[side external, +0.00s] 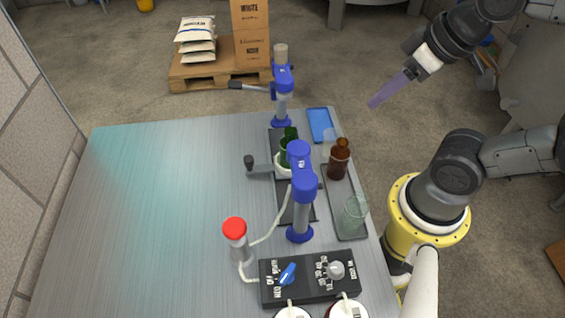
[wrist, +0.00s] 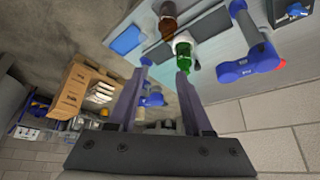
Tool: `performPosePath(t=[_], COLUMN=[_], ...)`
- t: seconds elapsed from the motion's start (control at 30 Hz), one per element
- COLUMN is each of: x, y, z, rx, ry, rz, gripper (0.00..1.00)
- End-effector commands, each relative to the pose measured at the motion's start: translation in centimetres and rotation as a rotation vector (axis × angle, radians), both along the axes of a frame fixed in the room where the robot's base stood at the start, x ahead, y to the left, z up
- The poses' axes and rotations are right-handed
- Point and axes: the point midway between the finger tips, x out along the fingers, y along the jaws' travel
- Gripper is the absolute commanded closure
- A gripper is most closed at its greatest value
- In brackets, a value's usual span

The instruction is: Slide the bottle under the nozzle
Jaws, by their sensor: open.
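A green bottle (side external: 288,150) stands in a white ring-shaped holder (side external: 283,166) on a dark track (side external: 288,206), partly hidden behind the front blue filling stand (side external: 301,190). The nozzle itself is hard to make out. In the wrist view the green bottle (wrist: 192,62) shows near one fingertip, with the white holder (wrist: 183,40) beyond. A brown bottle (side external: 339,162) stands on a dark tray (side external: 347,229) to the right; it also shows in the wrist view (wrist: 168,22). My gripper (side external: 376,101) is open and empty, raised beyond the table's right edge, apart from both bottles.
A clear glass vessel (side external: 355,211) stands on the tray. A second blue stand (side external: 282,85) and a blue mat (side external: 320,125) are at the back. A control box (side external: 310,278) and red-capped cylinder (side external: 235,235) are in front. The table's left side is clear.

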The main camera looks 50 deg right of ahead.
Motion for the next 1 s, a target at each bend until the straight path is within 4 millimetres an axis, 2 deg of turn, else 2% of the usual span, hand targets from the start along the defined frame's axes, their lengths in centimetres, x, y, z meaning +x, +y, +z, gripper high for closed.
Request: performPosePath(t=[0.47,0.57,0.67,0.77,1.0], x=[0.0,0.0,0.0,1.2,6.9], y=[0.0,0.0,0.0,0.1,1.6], z=[0.0,0.0,0.3,2.3,4.9], rx=[0.0,0.002,0.02,0.047,0.092], ry=[0.0,0.0,0.003,-0.012,0.075], rz=[0.0,-0.004,-0.037,-0.084,-0.124], gripper=[0.5,0.41,0.41,0.41,0.41])
